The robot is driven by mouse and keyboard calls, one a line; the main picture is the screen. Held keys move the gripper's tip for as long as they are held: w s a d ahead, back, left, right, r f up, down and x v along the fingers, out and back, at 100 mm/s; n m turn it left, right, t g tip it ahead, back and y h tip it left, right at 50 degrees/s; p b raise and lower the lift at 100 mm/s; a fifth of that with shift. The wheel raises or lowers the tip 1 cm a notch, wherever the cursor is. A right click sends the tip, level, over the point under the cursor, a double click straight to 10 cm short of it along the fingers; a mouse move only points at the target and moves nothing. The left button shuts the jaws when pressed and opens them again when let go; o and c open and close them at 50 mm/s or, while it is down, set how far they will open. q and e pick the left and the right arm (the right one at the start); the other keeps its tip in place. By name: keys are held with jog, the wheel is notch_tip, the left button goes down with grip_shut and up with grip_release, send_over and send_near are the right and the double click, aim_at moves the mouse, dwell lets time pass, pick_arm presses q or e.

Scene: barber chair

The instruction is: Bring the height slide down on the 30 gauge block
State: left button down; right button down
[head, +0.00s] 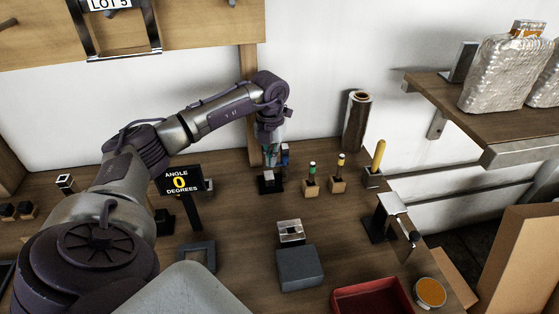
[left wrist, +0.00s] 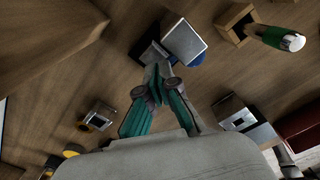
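My left gripper (head: 268,160) points down at the back of the bench, over a small black stand (head: 270,186) with a pale metal block on its base. A blue part (head: 285,152) shows just right of the fingers. In the left wrist view my teal-padded fingers (left wrist: 162,78) come together, and nothing is clearly seen between them. A bright square metal face (left wrist: 184,42) with blue behind it lies just beyond the tips; contact cannot be told. No 30 marking is legible, so I cannot tell which piece is the 30 block. My right gripper is out of view.
Right of the stand are wooden blocks with green-topped (head: 311,172) and yellow-topped (head: 340,162) pegs. An "ANGLE 0 DEGREES" display (head: 178,181) stands left. A grey block (head: 299,268), a metal piece (head: 290,231) and a red tray (head: 372,297) sit nearer. A shelf (head: 480,120) overhangs right.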

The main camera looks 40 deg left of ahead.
pick_arm(q)
jog(key=shift+f+b, duration=0.3)
jog(key=shift+f, duration=0.4)
jog(key=shift+s+d+f+b, duration=0.15)
jog(key=shift+d+f+b, duration=0.2)
jog(key=shift+f, duration=0.1)
jog(key=r+p, duration=0.4)
jog(key=r, duration=0.1)
jog(key=r+p, duration=0.2)
jog(key=r, duration=0.1)
jog(key=shift+a+r+p, duration=0.2)
jog(key=shift+a+p, duration=0.15)
dwell(0.5)
